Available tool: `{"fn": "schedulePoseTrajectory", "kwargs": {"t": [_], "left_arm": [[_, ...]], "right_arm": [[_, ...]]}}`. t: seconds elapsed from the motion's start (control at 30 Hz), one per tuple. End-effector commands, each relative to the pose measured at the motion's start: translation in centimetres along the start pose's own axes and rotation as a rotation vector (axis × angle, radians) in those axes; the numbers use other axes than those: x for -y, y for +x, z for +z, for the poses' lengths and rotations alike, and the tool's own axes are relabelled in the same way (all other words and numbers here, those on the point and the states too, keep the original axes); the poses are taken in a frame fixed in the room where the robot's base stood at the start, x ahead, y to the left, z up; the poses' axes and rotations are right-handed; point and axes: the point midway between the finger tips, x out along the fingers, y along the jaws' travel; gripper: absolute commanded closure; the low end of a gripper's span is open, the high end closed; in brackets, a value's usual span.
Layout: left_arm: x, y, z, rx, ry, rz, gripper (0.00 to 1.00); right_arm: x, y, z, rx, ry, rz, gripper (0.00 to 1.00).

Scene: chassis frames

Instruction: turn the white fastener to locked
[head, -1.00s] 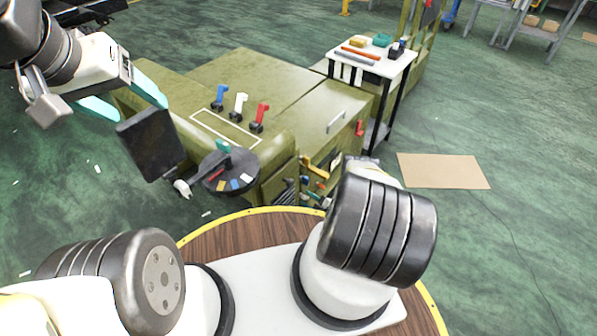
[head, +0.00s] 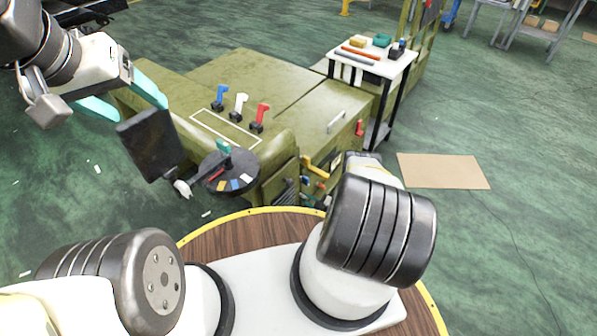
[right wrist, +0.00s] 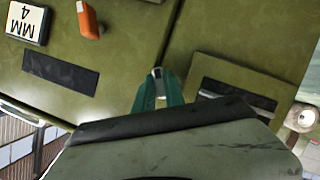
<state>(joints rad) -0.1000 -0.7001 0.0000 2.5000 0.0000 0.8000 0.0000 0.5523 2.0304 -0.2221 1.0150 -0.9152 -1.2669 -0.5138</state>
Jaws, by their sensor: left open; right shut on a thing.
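In the right wrist view my right gripper (right wrist: 158,92) has its teal fingers close together at the seam between two olive-green panels. They are shut on a small pale piece (right wrist: 157,72), which I take to be the white fastener; the fingers hide most of it, so I cannot tell its angle. In the head view my right fingertips are hidden by the right arm, which reaches towards the near side of the green chassis (head: 290,85). My left gripper (head: 140,112) is open and empty, with its teal fingers spread above the left part of the chassis.
An orange-red fastener (right wrist: 89,22) and a label (right wrist: 27,22) sit on the panel. Blue, white (head: 240,103) and red levers stand on the chassis top. A round dark dial (head: 230,172) is at its near corner. A white-topped table (head: 372,63) stands behind right.

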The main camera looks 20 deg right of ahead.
Motion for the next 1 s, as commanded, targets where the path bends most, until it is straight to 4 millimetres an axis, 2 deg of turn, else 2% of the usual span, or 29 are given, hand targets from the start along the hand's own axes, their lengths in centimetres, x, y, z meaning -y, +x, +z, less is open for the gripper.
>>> {"fn": "schedulePoseTrajectory", "kwargs": {"t": [0.5,1.0], "left_arm": [[0.0,0.0,0.0,0.0,0.0,0.0,0.33],[0.0,0.0,0.0,0.0,0.0,0.0,0.33]], "right_arm": [[-0.17,-0.03,0.09,0.001,0.363,-0.151,1.0],[-0.18,-0.06,0.14,0.002,0.501,-0.208,1.0]]}}
